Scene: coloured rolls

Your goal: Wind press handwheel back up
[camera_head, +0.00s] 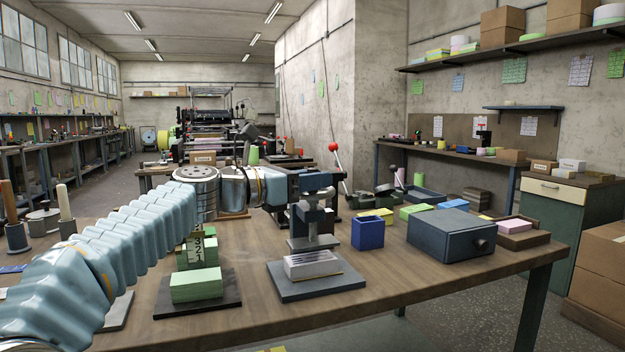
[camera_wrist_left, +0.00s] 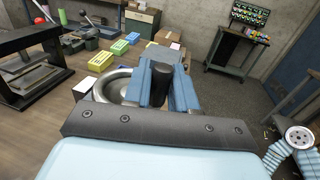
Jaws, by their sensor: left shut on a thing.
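The small press (camera_head: 312,220) stands upright on the wooden bench on a grey base plate (camera_head: 317,290). A stack of pale paper (camera_head: 312,264) lies under its pressing plate. In the head view my left gripper (camera_head: 318,182) is at the top of the press and hides most of the handwheel. In the left wrist view the grey metal handwheel (camera_wrist_left: 113,86) shows as a ring on the left. There the blue fingers (camera_wrist_left: 160,86) are shut on its dark upright handle (camera_wrist_left: 159,82). My right gripper is not in view.
A blue open box (camera_head: 367,233) stands close right of the press, with a dark blue box (camera_head: 450,236) further right. A green block stack (camera_head: 196,284) sits left on a dark board. A red-knobbed lever (camera_head: 336,162) rises behind. The bench's front right is clear.

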